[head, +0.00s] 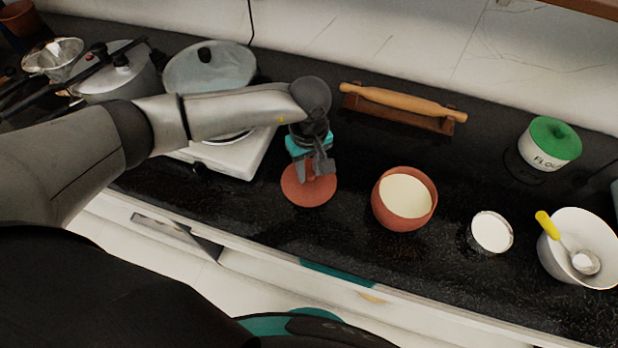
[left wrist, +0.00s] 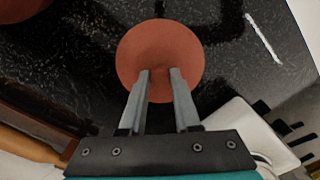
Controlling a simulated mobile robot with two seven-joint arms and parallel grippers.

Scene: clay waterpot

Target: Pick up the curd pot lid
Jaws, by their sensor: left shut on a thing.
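The curd pot lid (head: 309,192) is a round terracotta disc over the black counter, left of the curd pot. It also shows in the left wrist view (left wrist: 160,48), between and beyond my fingertips. My left gripper (head: 317,176) is above the lid and shut on its knob, which the fingers mostly hide. In the left wrist view the two grey fingers (left wrist: 159,74) reach the lid's middle. I cannot tell whether the lid touches the counter. The terracotta curd pot (head: 377,212) stands open, filled with white curd. My right gripper is not in view.
A rolling pin (head: 403,101) on its board lies behind. A white stove (head: 233,156) with a pan is at left. A small white cup (head: 491,232), a bowl with a yellow-handled spoon (head: 565,247) and a green-lidded flour jar (head: 548,146) are at right.

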